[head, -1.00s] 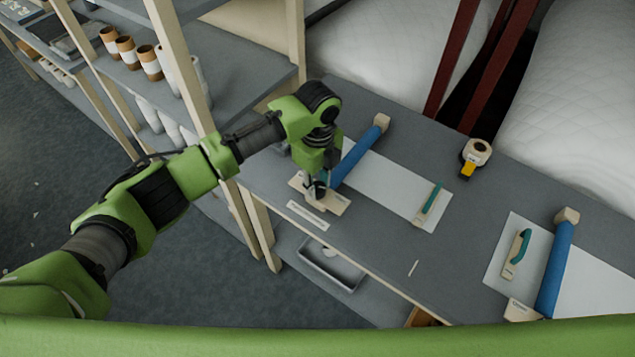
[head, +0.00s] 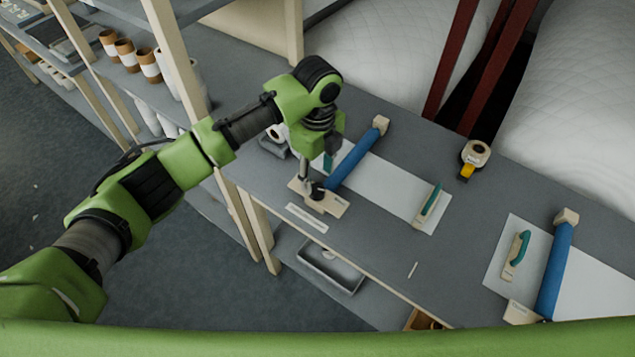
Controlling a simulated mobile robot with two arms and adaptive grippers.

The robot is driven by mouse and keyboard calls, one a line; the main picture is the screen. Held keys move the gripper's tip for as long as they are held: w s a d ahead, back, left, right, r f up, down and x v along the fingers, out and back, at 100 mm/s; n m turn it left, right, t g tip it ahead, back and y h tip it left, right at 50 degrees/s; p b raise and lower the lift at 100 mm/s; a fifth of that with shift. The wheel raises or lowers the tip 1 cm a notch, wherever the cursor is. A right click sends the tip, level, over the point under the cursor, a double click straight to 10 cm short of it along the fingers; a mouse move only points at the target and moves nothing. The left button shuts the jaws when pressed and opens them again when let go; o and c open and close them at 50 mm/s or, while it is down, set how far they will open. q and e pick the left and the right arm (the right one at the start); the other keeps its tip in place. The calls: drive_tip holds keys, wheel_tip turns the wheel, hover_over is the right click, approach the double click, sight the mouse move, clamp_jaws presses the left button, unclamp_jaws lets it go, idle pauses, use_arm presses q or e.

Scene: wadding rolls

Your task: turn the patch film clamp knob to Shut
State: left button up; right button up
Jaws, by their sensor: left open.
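The patch film clamp stands on the grey table, with a blue roller (head: 352,158) running up and right from a wooden base plate (head: 331,207). A dark knob (head: 317,191) sits on this base plate. My left gripper (head: 308,178) hangs just above and beside the knob, pointing down. Its jaws are open; I cannot tell if a finger touches the knob. A label strip (head: 307,218) lies in front of the base plate; its text is too small to read. My right gripper is out of view.
A white sheet with a teal-handled tool (head: 430,203) lies right of the roller. A second blue roller (head: 555,269) is at the right. A tape dispenser (head: 474,157) stands at the back. A grey tray (head: 331,266) sits on the lower shelf.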

sight(318, 189)
use_arm(q)
wheel_tip(318, 189, up, 7)
drive_tip(key=shift+s+d+f, duration=0.1)
drive_tip(key=shift+f, duration=0.1)
idle(0.5)
